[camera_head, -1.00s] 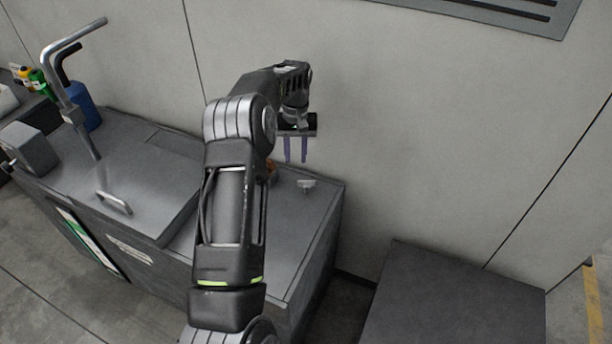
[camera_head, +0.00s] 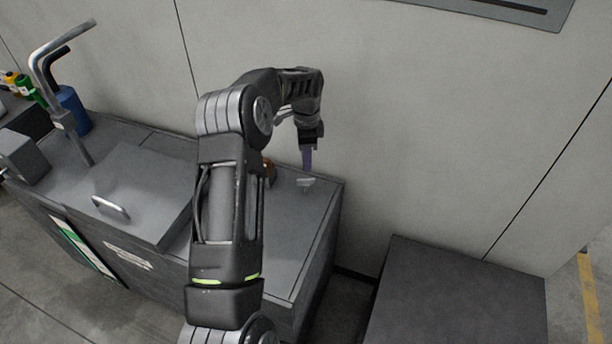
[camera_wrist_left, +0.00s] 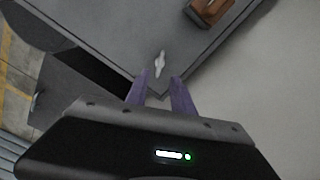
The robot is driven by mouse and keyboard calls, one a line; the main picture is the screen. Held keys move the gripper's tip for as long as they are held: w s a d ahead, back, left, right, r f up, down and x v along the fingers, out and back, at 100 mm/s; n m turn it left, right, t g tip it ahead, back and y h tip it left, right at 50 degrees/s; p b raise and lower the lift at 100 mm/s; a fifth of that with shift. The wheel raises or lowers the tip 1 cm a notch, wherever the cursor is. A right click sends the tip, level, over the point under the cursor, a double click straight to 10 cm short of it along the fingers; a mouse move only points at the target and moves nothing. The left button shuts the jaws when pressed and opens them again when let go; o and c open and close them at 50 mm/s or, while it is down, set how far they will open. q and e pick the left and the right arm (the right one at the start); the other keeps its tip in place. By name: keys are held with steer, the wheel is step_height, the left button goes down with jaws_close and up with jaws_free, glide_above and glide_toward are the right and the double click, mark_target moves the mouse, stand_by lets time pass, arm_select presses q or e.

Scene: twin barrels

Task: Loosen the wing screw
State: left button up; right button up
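The wing screw (camera_head: 305,184) is a small light-grey piece on the grey cabinet top (camera_head: 290,225), near its right end by the wall. My left gripper (camera_head: 307,168) points down just above the screw, its purple fingers seen nearly edge-on. In the left wrist view the wing screw (camera_wrist_left: 159,63) shows just beyond the fingertips, roughly in line with the gap between them. That view shows the left gripper (camera_wrist_left: 161,78) open and with nothing between its fingers. Whether a finger touches the screw I cannot tell. My right gripper is not in view.
An orange-brown part (camera_wrist_left: 208,10) sits on the cabinet top near the screw, partly hidden by my arm in the head view. A hatch with a handle (camera_head: 111,207) and bent grey pipes (camera_head: 62,95) lie left. The wall is close behind. A dark, low box (camera_head: 455,300) stands right.

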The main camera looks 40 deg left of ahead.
mark_target(306, 186)
arm_select(q)
step_height(306, 186, down, 6)
steer(key=shift+f+p, duration=0.2)
steer(key=shift+p, duration=0.8)
steer(key=shift+f, duration=0.65)
jaws_close()
